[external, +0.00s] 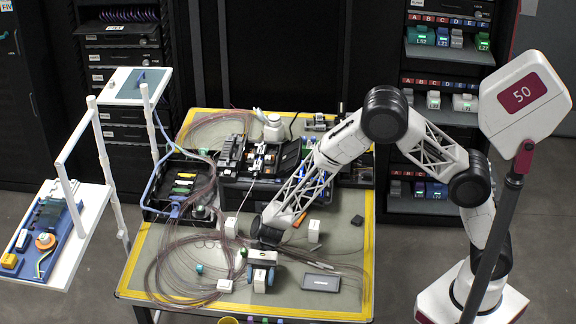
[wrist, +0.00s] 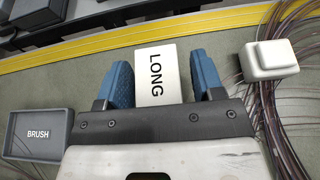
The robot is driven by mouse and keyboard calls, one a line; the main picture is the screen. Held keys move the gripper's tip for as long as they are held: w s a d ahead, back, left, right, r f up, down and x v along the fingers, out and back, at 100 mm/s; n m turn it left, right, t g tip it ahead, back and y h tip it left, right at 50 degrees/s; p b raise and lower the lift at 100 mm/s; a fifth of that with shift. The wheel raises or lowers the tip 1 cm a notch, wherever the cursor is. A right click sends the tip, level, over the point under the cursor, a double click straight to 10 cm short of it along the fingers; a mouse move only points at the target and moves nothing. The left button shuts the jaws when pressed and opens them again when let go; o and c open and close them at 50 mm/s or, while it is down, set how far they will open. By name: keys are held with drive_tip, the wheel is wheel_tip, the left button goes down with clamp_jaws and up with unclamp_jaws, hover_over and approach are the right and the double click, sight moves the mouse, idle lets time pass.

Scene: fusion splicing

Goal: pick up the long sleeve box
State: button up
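The long sleeve box (wrist: 157,75) is a white box with LONG printed on its top. In the wrist view it lies between the two blue fingers of my gripper (wrist: 161,62). A narrow gap shows on its right side, and its left side is very close to the other finger. The fingers look open around the box, not closed on it. In the external view my gripper (external: 262,276) is low at the front of the table, with the white box (external: 260,284) between its fingers. The lower part of the box is hidden.
A grey tray marked BRUSH (wrist: 38,133) lies on the left in the wrist view. A small white box (wrist: 268,60) sits on the right beside loops of thin fibre (wrist: 292,100). The yellow table edge (wrist: 215,22) runs across the top.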

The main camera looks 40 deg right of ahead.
sight(260, 275)
drive_tip(key=c, duration=0.9)
drive_tip(key=shift+o, duration=0.2)
drive_tip(key=shift+r, duration=0.1)
drive_tip(key=shift+r, duration=0.7)
wheel_tip(260, 275, up, 2)
drive_tip(key=s+d, duration=0.3)
drive_tip(key=d, duration=0.1)
drive_tip(key=s+d+r, duration=0.1)
drive_tip(key=s+d, duration=0.2)
drive_tip(key=d, duration=0.1)
drive_tip(key=s+d, duration=0.4)
drive_tip(key=shift+d+r, duration=0.2)
